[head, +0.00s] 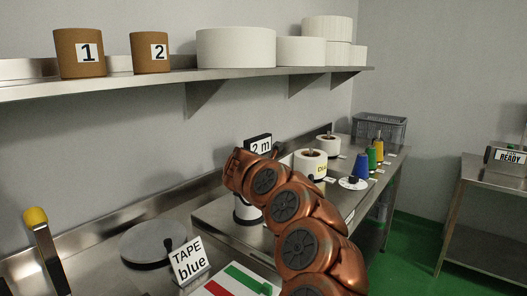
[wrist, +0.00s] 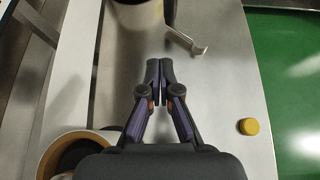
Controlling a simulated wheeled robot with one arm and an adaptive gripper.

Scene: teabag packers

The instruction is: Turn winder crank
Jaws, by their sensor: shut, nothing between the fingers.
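In the wrist view my gripper (wrist: 160,70) is shut, its fingertips together with nothing between them. Ahead of the fingertips, at the top of that view, stands a pale drum-like body (wrist: 137,12), cut off by the frame. Beside it to the right, a thin metal arm with a bent end (wrist: 195,48) looks like the crank; it is apart from my fingers. In the head view my copper arm covers most of the spot by the "2 m" sign (head: 258,144), where a white cylinder (head: 247,213) shows partly. My gripper is hidden there.
A yellow cap (wrist: 248,126) is near the steel table's right edge, and a brown-rimmed round container (wrist: 75,155) is at lower left. The head view shows a "TAPE blue" sign (head: 188,259), a yellow-topped lever (head: 37,218) and colored spools (head: 361,166). A shelf (head: 190,77) runs above.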

